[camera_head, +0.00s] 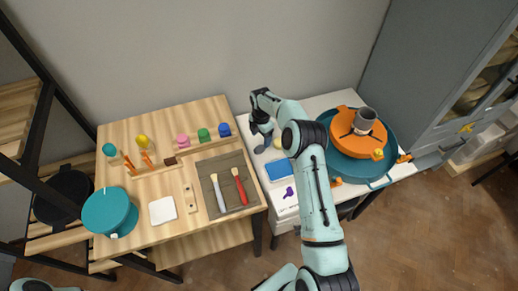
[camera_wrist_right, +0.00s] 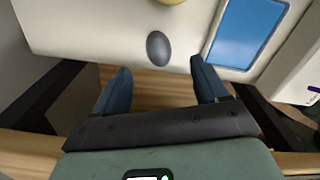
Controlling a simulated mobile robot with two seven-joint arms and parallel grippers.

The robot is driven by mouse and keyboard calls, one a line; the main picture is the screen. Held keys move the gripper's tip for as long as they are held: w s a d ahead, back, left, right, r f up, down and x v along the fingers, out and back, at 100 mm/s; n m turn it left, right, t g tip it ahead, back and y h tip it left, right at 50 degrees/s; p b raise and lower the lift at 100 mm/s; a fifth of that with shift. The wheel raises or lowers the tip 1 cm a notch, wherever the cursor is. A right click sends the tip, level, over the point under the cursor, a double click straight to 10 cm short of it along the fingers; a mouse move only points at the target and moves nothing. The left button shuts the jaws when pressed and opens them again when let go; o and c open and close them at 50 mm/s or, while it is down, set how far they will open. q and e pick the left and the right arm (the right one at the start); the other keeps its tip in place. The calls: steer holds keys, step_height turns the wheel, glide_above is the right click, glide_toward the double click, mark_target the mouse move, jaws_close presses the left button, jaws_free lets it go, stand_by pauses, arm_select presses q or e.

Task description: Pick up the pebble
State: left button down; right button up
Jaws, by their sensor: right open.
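The pebble (camera_wrist_right: 158,48) is a smooth dark grey oval lying on a white surface in the right wrist view. It is apart from my right gripper (camera_wrist_right: 162,78), just beyond the two blue fingertips and roughly midway between them. The gripper is open and empty. In the head view my right gripper (camera_head: 262,142) is over the left part of the white table, and I cannot make out the pebble there. My left gripper does not show.
A blue tray (camera_head: 279,168) lies on the white table near my arm. A yellow item (camera_head: 277,143) is close by. A teal round tray (camera_head: 390,150) with an orange disc and grey cup stands to the right. A wooden bench (camera_head: 150,237) with brushes and jars stands left.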

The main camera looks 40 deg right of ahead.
mark_target(260, 147)
steer(key=f, duration=0.2)
steer(key=shift+w+f, duration=0.2)
steer(key=shift+f, duration=0.1)
steer(key=f, duration=0.4)
steer(key=shift+s+a+f, duration=0.1)
steer(key=shift+a+f, duration=0.05)
steer(key=shift+a, duration=0.1)
steer(key=shift+f, duration=0.4)
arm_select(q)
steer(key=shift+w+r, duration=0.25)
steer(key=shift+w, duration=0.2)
arm_select(e)
steer(key=shift+c, duration=0.3)
steer(key=c, duration=1.1)
steer(key=shift+r, duration=0.15)
